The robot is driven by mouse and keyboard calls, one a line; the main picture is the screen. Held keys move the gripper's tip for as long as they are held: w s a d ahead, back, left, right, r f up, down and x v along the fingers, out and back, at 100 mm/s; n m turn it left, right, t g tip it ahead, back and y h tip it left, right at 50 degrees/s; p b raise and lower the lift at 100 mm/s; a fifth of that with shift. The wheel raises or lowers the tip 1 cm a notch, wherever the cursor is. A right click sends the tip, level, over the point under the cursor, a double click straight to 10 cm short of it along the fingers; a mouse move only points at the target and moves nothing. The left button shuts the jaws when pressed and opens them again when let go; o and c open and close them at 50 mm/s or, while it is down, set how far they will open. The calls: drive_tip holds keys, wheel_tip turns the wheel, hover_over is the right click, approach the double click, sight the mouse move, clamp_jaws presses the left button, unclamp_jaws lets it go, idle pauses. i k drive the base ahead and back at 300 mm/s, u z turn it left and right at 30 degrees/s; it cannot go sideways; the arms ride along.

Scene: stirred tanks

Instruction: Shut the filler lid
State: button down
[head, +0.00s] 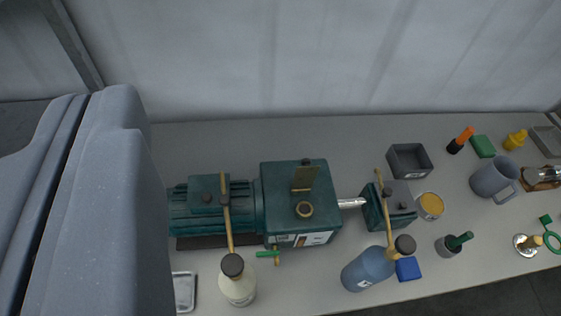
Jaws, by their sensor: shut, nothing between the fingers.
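The filler lid (305,178) is a small brass-coloured flap on top of the dark green gearbox housing (283,213). It stands raised, tilted back behind the round brass-rimmed filler opening (304,210), which is uncovered. A small dark knob shows at the lid's upper edge. The fingers of my gripper are not in this view. A large grey part of my own arm fills the left side, well apart from the lid.
A green motor (212,205) joins the housing's left, and a shaft (351,203) its right. A grey bin (409,160) and mug (492,178) stand right. The bench behind the housing is clear.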

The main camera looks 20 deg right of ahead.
sight(304, 177)
drive_tip(key=u, duration=0.05)
drive_tip(key=k, duration=0.95)
drive_tip(key=z, duration=0.45)
drive_tip(key=i, duration=1.05)
